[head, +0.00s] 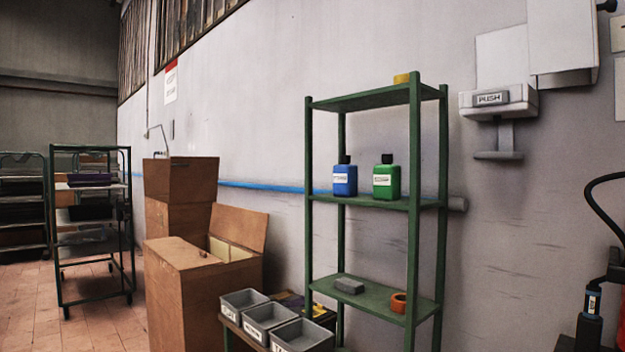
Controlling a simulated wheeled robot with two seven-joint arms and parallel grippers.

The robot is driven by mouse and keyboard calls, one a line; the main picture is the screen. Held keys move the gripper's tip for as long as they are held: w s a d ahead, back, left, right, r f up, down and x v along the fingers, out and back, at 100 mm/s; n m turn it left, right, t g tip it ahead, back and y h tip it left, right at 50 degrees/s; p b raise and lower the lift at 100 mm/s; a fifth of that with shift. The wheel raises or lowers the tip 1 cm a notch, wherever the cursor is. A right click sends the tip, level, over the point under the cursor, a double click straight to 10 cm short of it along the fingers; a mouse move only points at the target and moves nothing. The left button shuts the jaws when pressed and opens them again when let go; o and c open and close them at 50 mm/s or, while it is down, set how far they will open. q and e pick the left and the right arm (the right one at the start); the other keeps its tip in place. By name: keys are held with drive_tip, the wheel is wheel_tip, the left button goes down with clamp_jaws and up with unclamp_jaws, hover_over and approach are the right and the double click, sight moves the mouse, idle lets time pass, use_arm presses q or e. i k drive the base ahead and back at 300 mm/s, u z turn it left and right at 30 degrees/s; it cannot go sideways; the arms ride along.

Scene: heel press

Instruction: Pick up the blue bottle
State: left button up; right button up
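The blue bottle (345,178) stands upright on the middle shelf of a green metal rack (414,210). It has a black cap and a white label. A green bottle (386,180) of similar shape, also black-capped and white-labelled, stands just to its right with a small gap between them. Nothing covers the front of the blue bottle. Neither of my grippers is in view.
The rack's front post rises right of the green bottle. A grey block (349,285) and an orange ring (398,302) lie on its lower shelf. Grey bins (268,318) and a wooden box (195,290) stand left. A black hose (598,208) hangs at right.

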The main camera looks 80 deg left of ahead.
sight(345, 174)
drive_tip(key=u, duration=4.35)
drive_tip(key=i, duration=1.6)
drive_tip(key=z, duration=2.65)
